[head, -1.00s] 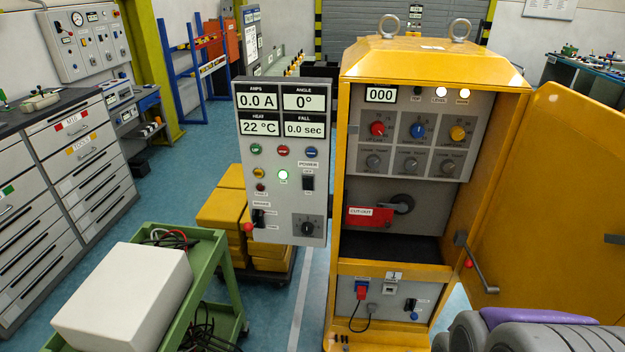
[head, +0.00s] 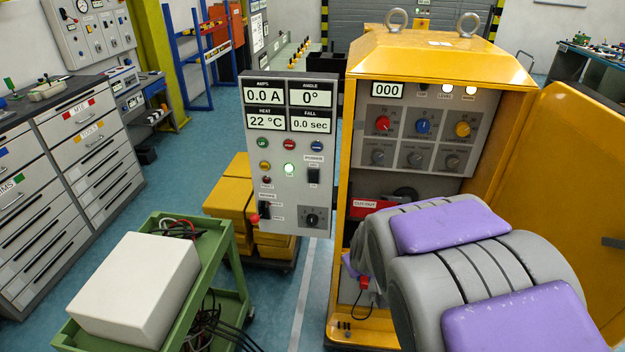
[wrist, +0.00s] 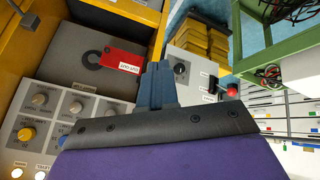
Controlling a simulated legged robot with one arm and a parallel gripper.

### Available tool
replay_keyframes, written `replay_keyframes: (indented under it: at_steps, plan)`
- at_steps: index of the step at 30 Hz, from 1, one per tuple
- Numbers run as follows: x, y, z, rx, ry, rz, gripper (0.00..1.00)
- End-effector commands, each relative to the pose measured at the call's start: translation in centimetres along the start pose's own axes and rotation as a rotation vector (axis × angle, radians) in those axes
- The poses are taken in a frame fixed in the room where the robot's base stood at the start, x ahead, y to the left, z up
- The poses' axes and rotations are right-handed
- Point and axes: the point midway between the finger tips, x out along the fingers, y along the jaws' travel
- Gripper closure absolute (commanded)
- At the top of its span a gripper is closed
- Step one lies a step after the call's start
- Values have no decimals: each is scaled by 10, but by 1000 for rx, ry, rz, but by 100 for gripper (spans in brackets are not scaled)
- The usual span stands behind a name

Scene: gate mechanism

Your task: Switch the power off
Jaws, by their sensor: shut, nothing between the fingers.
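The grey control panel (head: 290,150) hangs at the left side of the yellow cabinet. The panel displays read 0.0 A, 0°, 22 °C and 0.0 sec. A second black switch (head: 265,210) with a red ball is lower left, and a black knob (head: 312,218) lower right. My gripper (wrist: 157,72) is shut and empty in the wrist view, in front of the cabinet and beside the panel edge. The head view hides its fingertips behind my arm. The POWER switch is not clear in the wrist view.
The yellow cabinet (head: 440,62) stands open, its door (head: 575,190) swung right. Inside are coloured knobs and a red CUT-OUT handle (head: 372,205). A green cart (head: 213,258) with a white box (head: 136,288) stands left; yellow blocks (head: 228,205) lie behind the panel.

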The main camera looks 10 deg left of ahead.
Motion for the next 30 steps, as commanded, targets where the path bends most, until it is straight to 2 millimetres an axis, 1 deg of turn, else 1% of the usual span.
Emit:
replay_keyframes:
  at_steps: [1,3,6,10,15,21,25,30]
  plan:
    - [11,0,-12,-35,26,24,100]
    - [24,2,-29,-85,72,66,100]
    - [42,4,-50,-158,129,128,100]
    - [63,4,-77,-256,201,221,100]
    - [83,1,-110,-388,289,358,100]
    - [101,-11,-137,-548,369,531,100]
    - [108,-23,-150,-653,412,651,100]
    - [110,-41,-163,-779,461,815,100]
